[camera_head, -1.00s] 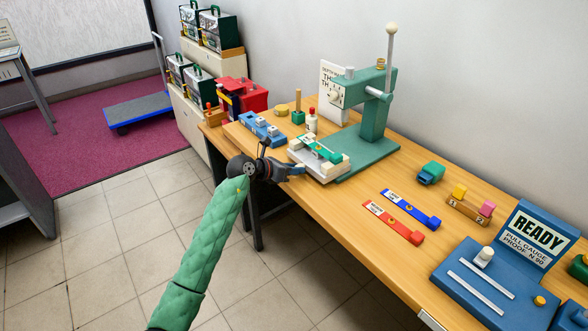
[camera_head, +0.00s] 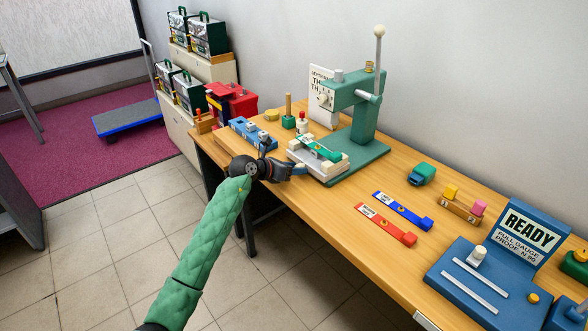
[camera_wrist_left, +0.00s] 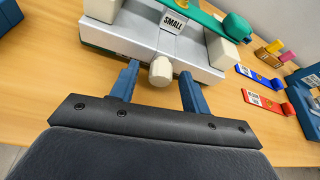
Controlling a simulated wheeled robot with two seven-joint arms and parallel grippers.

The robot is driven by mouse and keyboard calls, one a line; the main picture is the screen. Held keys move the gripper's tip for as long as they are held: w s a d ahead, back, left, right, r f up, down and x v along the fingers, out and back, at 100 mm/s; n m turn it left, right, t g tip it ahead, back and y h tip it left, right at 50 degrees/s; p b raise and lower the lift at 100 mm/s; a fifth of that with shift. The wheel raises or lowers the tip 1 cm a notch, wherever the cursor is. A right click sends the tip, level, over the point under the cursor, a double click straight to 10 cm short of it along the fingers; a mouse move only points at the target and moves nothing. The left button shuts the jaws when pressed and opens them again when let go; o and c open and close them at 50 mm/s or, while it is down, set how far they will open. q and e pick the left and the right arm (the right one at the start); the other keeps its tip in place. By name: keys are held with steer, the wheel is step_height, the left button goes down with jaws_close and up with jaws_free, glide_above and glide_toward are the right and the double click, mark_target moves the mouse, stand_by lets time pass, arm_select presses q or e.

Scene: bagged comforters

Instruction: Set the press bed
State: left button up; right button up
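The green press (camera_head: 358,105) stands on the wooden bench against the wall. Its pale bed (camera_head: 326,173) sits under the head and carries a green bar (camera_head: 319,149), which reads SMALL in the left wrist view (camera_wrist_left: 207,18). A cream knob (camera_wrist_left: 161,71) sticks out of the bed's front. My left gripper (camera_head: 298,171) is at the bed's front edge. In the left wrist view its two blue fingers (camera_wrist_left: 159,85) are apart, one on each side of the knob, with gaps visible. My right gripper is not in view.
A blue bar (camera_head: 403,210) and a red bar (camera_head: 385,224) lie on the bench to the right. Beyond them is the blue READY gauge (camera_head: 470,280). A blue rack (camera_head: 250,131) and a red box (camera_head: 232,103) stand left of the press. Bare bench lies in front of the bars.

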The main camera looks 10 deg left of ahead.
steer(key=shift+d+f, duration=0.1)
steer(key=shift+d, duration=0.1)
arm_select(q)
steer(key=shift+s+a, duration=0.2)
steer(key=shift+a, duration=0.05)
steer(key=b+v, duration=0.1)
steer(key=v, duration=0.3)
steer(key=shift+s+a+r+b, duration=0.1)
steer(key=shift+s+a+b, duration=0.1)
steer(key=shift+b, duration=0.1)
steer(key=shift+v, duration=0.85)
steer(key=shift+s+a+r+b, duration=0.2)
steer(key=shift+s+r+b, duration=0.1)
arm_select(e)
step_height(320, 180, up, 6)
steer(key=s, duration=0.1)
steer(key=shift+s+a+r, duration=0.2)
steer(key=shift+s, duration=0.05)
